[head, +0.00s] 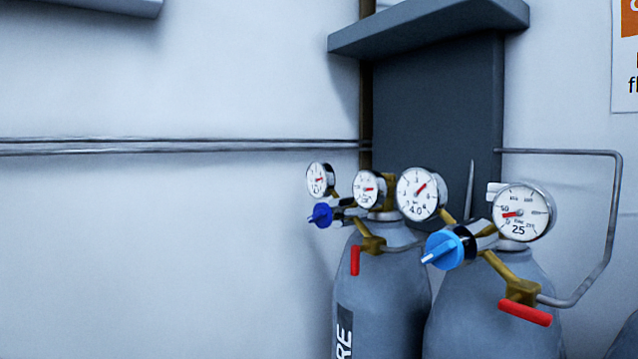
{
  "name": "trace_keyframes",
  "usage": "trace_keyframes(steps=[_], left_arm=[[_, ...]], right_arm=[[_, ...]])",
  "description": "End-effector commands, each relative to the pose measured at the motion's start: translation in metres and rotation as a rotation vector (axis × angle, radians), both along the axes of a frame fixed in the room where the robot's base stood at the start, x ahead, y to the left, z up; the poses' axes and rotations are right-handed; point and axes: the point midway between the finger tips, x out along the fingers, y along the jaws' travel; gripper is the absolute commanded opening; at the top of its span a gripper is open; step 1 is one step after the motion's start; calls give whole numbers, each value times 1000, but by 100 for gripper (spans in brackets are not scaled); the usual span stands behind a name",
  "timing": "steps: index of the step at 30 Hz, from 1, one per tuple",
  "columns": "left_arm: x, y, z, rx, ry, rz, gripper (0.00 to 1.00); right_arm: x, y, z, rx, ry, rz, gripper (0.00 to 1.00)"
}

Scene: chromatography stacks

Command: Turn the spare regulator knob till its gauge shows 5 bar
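The left cylinder (385,285) has a dark label (344,325) on which only the letters "RE" show, so I cannot read the full word. Its regulator has a dark blue knob (320,215), a left gauge (320,180) and a second gauge (368,189), both with red needles and digits too small to read surely. The right cylinder (490,305) has a light blue knob (443,250), a gauge (417,194) marked about 4.0 and a gauge (522,213) marked about 25. Neither gripper is in view, and nothing touches the knobs.
A red lever (355,260) hangs down on the left regulator; another red lever (525,312) lies nearly level on the right one. A grey pipe (612,210) runs from the right regulator to the wall. A dark panel (437,120) stands behind. Open space lies left of the cylinders.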

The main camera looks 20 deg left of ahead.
Motion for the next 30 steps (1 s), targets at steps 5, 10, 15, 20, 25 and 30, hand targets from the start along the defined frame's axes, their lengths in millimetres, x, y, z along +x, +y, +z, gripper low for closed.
trace_keyframes(steps=[5, 10, 15, 20, 25, 30], left_arm=[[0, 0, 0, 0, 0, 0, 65], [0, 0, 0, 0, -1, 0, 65], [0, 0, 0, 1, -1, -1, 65], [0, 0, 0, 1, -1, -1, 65], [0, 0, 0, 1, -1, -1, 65], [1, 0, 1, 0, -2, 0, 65]], right_arm=[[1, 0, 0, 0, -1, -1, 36], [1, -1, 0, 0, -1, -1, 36], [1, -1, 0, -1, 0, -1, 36], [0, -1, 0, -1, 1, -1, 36], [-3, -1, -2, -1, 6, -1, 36], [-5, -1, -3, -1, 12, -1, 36]])
